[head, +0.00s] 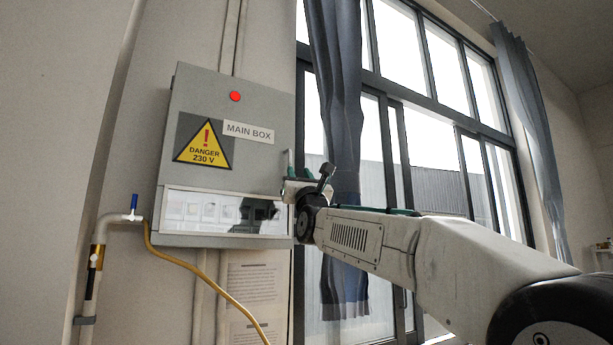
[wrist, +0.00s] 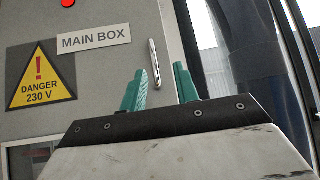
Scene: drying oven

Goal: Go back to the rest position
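My gripper (wrist: 159,68) shows two green fingers standing apart in the wrist view, with nothing held between them. In the head view my gripper (head: 288,163) is at the right edge of the grey main box (head: 266,92). A metal door handle (wrist: 152,57) on the box shows between the fingers in the wrist view. Whether the fingers are clear of it in depth is hard to tell. The handle is hidden or too small in the head view. The box front looks closed. My arm reaches in from the lower right.
The box carries a red lamp (head: 235,96), a yellow danger sign (head: 204,141) and a window strip (head: 190,207). A pipe with a blue valve lever (head: 134,202) and a yellow cable (head: 190,266) are at left. A blue curtain (head: 338,90) and tall windows (head: 440,75) stand to the right.

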